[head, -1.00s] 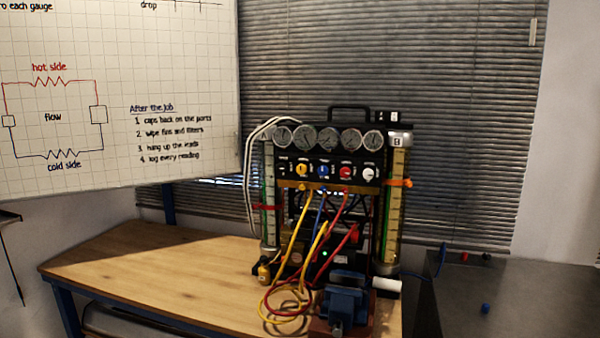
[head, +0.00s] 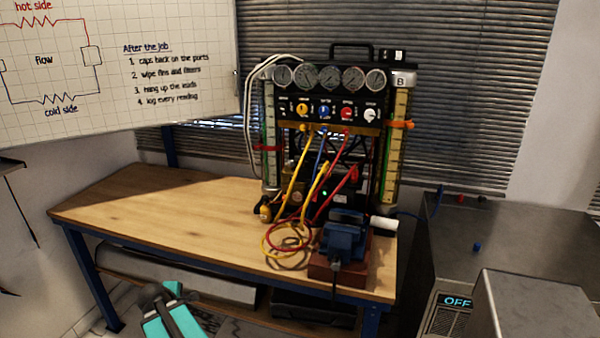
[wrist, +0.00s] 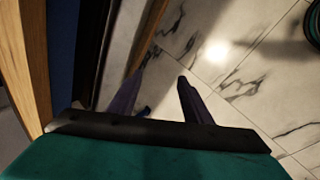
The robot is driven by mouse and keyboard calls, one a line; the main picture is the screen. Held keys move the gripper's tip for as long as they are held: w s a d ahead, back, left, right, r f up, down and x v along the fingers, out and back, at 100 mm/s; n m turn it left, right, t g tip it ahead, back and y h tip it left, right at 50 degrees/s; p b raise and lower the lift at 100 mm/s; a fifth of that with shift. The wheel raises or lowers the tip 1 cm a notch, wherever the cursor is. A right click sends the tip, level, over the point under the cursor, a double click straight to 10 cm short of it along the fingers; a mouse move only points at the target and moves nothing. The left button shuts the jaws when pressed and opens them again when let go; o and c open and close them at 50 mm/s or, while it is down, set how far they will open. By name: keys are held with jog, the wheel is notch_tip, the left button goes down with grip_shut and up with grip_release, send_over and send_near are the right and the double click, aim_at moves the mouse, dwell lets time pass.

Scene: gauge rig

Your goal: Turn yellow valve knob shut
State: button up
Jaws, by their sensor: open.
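The yellow valve knob (head: 303,110) is the leftmost in a row on the black panel of the gauge rig (head: 288,104), below the round gauges. A blue knob (head: 324,111), a red knob (head: 347,113) and a white knob (head: 371,114) are to its right. My gripper (head: 163,289) is low at the bottom left of the head view, in front of the table and well below the knob. In the wrist view its two dark fingers (wrist: 157,88) are apart with nothing between them, over marble floor. The rig is not seen there.
The wooden table (head: 160,205) is clear on its left half. Yellow, blue and red hoses (head: 297,180) hang in front of the rig, below the knobs. A blue vise (head: 343,238) stands at the table's front right. A grey cabinet (head: 470,230) is at the right.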

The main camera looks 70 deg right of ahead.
jog(key=d+r+h, duration=0.1)
jog(key=d+r, duration=0.2)
jog(key=r, duration=0.1)
jog(key=s+d+r+h, duration=0.1)
jog(key=d+r, duration=0.3)
jog(key=d+r+n+t+h, duration=0.1)
jog(key=d+r, duration=0.3)
jog(key=r, duration=0.1)
jog(key=shift+s+d+r, duration=0.1)
jog(key=shift+s+d, duration=0.1)
jog(key=shift+s, duration=0.15)
jog(key=s+d+r+n+h, duration=0.15)
jog(key=s+d+r, duration=0.3)
jog(key=r, duration=0.45)
jog(key=s+d+r+h+p, duration=0.1)
jog(key=s+d+r+h, duration=0.25)
jog(key=d+r, duration=0.4)
jog(key=s+d+r+n+h, duration=0.1)
jog(key=s+d+r, duration=0.3)
jog(key=r, duration=0.7)
jog(key=s+d+r+n+g+h, duration=0.1)
jog(key=s+r+g+h, duration=0.1)
jog(key=s+r, duration=0.9)
notch_tip(320, 180, up, 4)
jog(key=shift+s+d+r+g+h+p, duration=0.2)
jog(key=shift+d+g+h+p, duration=0.1)
jog(key=shift+h, duration=0.3)
jog(key=shift+d+p, duration=0.1)
jog(key=shift+p, duration=0.25)
